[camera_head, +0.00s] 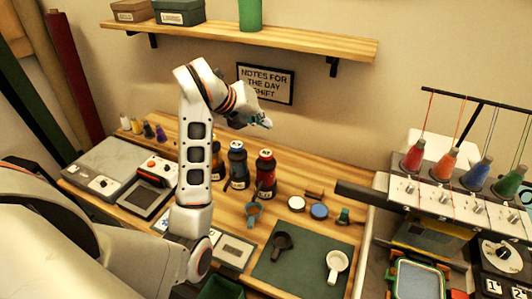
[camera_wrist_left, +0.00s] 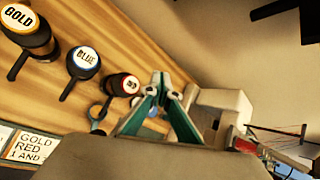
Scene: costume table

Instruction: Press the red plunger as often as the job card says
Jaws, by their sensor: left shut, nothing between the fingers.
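The bottle with the red plunger (camera_head: 265,153) stands upright on the wooden table, right of the blue bottle (camera_head: 237,165); a gold one is partly hidden behind my left arm. In the left wrist view the red plunger (camera_wrist_left: 125,84) shows its ringed top, beside the blue (camera_wrist_left: 85,61) and gold (camera_wrist_left: 17,18) tops. A card (camera_wrist_left: 35,147) reads "GOLD", "RED" and "1 AND" with the end cut off or unclear. My left gripper (camera_head: 262,122) is shut and empty, above and behind the bottles, apart from them; its teal fingers (camera_wrist_left: 163,82) meet at the tips. My right gripper is not in view.
A green mat (camera_head: 298,281) holds a black scoop (camera_head: 281,243) and a white one (camera_head: 337,262). A thread machine (camera_head: 440,200) stands right, a scale-like device (camera_head: 146,197) left. A shelf (camera_head: 300,42) hangs above.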

